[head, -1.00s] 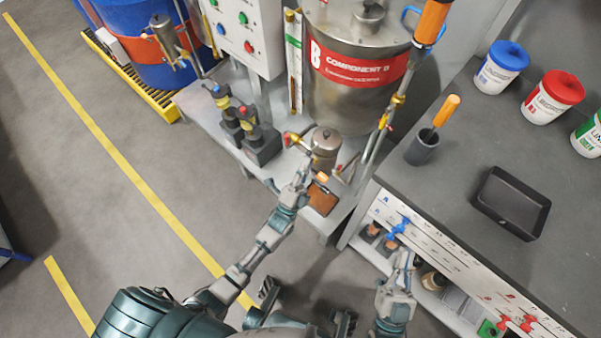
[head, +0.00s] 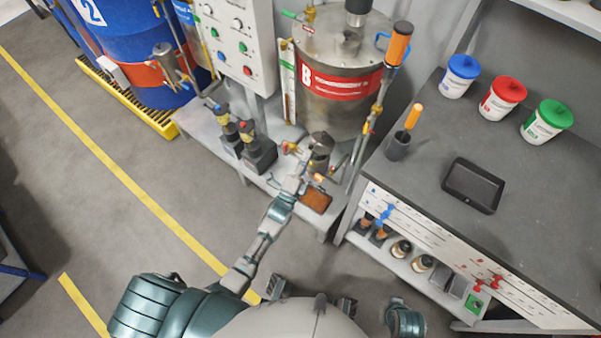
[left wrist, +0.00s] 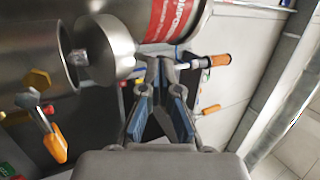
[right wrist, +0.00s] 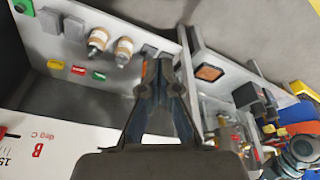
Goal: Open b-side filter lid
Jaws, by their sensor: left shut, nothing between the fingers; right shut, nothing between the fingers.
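The b-side filter (head: 318,163) is a small steel canister below the steel tank with the red B label (head: 340,85). Its top looks dark in the head view. In the left wrist view a steel cylinder (left wrist: 35,45) stands left of a round steel lid-like piece (left wrist: 112,45), with a small knob between them. I cannot tell how far the lid is open. My left gripper (head: 303,168) is beside the filter; in the left wrist view it (left wrist: 160,68) is shut and empty, close to the round piece; contact is unclear. My right gripper (right wrist: 160,72) is shut and empty, away from the filter.
Valves with coloured handles (left wrist: 52,130) surround the filter. The workbench (head: 430,130) on the right bears a black tray (head: 472,188) and several lidded tubs. The floor at left is open.

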